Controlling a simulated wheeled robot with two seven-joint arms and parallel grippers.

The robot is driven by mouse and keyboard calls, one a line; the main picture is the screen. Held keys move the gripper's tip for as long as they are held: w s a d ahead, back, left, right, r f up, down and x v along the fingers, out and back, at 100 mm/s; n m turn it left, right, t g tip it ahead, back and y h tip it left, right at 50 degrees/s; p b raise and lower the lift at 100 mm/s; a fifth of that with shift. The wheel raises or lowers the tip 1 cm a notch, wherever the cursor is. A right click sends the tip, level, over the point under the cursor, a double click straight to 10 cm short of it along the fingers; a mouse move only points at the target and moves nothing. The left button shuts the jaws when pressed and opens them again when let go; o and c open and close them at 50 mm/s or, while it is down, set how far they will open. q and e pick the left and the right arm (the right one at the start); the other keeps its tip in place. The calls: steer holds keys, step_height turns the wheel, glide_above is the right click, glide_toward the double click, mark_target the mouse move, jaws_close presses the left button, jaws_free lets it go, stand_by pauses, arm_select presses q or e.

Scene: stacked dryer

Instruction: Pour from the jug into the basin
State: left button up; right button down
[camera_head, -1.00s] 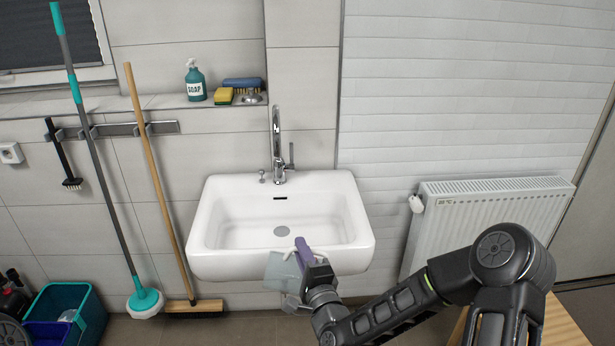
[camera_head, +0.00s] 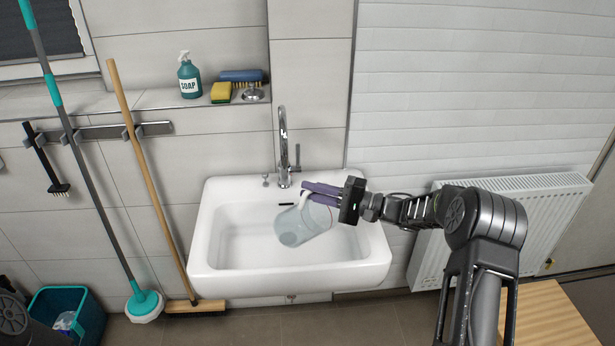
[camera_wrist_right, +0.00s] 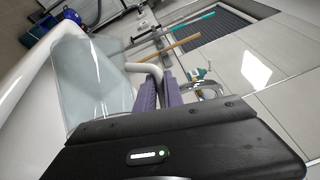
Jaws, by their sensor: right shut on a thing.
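The white basin (camera_head: 240,279) is mounted on the wall below a chrome tap (camera_head: 284,150). A clear, see-through jug (camera_head: 303,224) is over the basin's bowl, tilted with its base or mouth toward the lower left; I cannot tell which end. My right gripper (camera_head: 318,194), with purple fingers, is shut on the jug's white handle. In the right wrist view the jug (camera_wrist_right: 95,80) and its pale handle show beside the purple fingers (camera_wrist_right: 160,92). I cannot make out any liquid in or below the jug. My left gripper is not in view.
A ledge holds a soap bottle (camera_head: 189,78), a yellow sponge (camera_head: 221,92) and a blue brush (camera_head: 240,76). A mop (camera_head: 88,180) and a broom (camera_head: 152,185) lean at left. A teal bucket (camera_head: 80,312) is lower left. A radiator (camera_head: 540,220) and wooden surface (camera_head: 545,318) are right.

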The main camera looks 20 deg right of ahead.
steer(key=shift+s+d, duration=0.1)
steer(key=shift+d, duration=0.1)
steer(key=shift+s+r, duration=0.15)
steer(key=shift+s, duration=0.1)
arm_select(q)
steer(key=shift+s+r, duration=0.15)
arm_select(e)
steer(key=shift+a, duration=0.1)
steer(key=shift+w, duration=0.1)
